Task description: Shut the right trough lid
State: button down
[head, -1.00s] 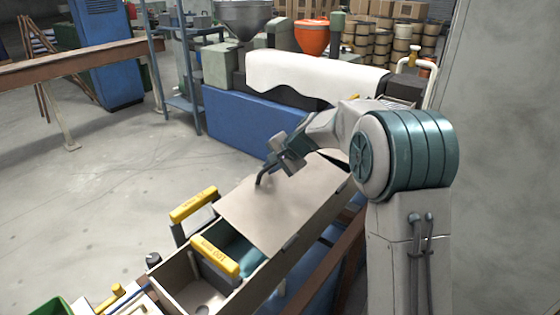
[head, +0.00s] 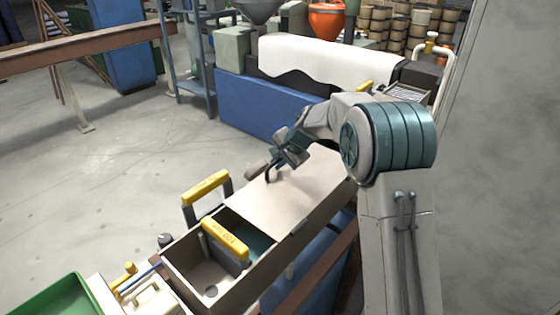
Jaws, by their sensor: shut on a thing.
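The long trough (head: 258,269) runs diagonally across the lower middle of the head view. A flat pale-beige lid (head: 300,195) covers its right, far part and lies nearly level with the rim; I cannot tell whether a small gap is left under it. My gripper (head: 272,170) is above the lid's far-left side, shut on the dark curved lid handle (head: 268,177). The fingertips are small and partly hidden by the wrist. The trough's near-left end is uncovered, showing a compartment with a round hole in its floor.
Two yellow-topped handles, one beyond the trough (head: 206,187) and one across it (head: 225,235), stand left of the lid. A green tray (head: 65,300) is at lower left. A blue cabinet (head: 265,115) stands behind; a grey wall (head: 500,170) is on the right. Floor at left is clear.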

jog(key=c, duration=1.5)
grip_release()
jog(key=shift+s+a+f, duration=0.15)
jog(key=shift+s+f, duration=0.05)
jog(key=shift+f, duration=0.15)
jog(key=shift+c, duration=0.2)
jog(key=shift+r, duration=0.1)
jog(key=shift+d+r, duration=0.3)
jog(key=b+v, duration=0.2)
jog(key=v, duration=1.1)
jog(key=shift+r, duration=0.25)
